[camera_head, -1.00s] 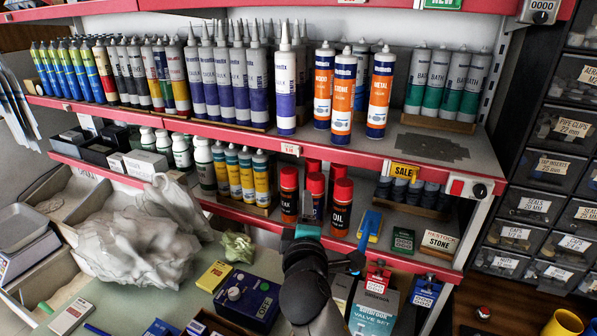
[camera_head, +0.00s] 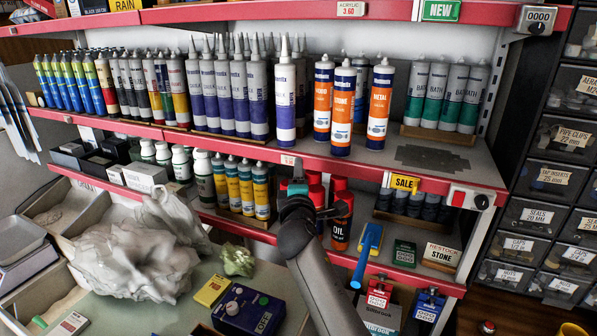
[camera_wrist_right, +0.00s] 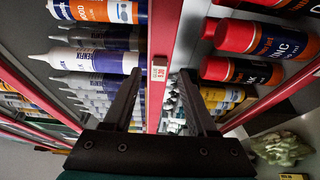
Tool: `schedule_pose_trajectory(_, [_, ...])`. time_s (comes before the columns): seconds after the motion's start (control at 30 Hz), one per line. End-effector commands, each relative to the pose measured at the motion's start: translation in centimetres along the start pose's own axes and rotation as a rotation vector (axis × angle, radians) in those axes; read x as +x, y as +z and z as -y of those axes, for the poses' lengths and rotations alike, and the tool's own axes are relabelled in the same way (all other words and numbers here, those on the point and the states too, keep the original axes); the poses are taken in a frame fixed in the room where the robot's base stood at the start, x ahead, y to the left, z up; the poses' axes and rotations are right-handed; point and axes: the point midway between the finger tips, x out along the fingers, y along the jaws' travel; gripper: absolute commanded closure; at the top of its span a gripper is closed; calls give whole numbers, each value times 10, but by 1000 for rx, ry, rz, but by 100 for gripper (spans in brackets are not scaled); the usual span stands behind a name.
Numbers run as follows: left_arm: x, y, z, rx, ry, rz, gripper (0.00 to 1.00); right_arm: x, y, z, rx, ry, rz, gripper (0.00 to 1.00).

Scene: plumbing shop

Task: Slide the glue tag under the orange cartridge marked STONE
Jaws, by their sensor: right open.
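The orange cartridge marked STONE (camera_head: 341,108) stands upright on the middle shelf, between two other orange cartridges. A small white price tag (camera_head: 289,160) sits on that shelf's red front rail, left of STONE and below a purple-and-white cartridge (camera_head: 285,100). I take it for the glue tag; its print is too small to read. My right gripper (camera_head: 298,187) is just below the tag in the head view. In the wrist view my right gripper (camera_wrist_right: 160,78) is open, and the tag (camera_wrist_right: 159,68) shows between its fingertips, apparently unheld. My left gripper is not in view.
Red-capped cans (camera_head: 341,215) stand on the lower shelf close behind and right of my right gripper. A SALE sign (camera_head: 404,183) and a red-and-white block (camera_head: 470,190) are on the rail farther right. The rail between tag and SALE sign looks clear.

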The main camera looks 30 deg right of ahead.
Motion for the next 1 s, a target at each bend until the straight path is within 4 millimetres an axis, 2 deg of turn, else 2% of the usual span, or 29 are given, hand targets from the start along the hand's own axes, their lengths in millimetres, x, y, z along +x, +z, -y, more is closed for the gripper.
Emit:
schedule_pose_trajectory(0.1, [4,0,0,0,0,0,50,16,0,0,0,1,0,43])
schedule_pose_trajectory(0.3, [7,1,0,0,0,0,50,32,0,0,0,0,0,43])
schedule_pose_trajectory(0.7, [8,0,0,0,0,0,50,37,0,0,0,0,0,43])
schedule_pose_trajectory(0.77, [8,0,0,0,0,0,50,37,0,0,0,0,0,47])
schedule_pose_trajectory(1.0, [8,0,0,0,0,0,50,37,0,0,0,0,0,74])
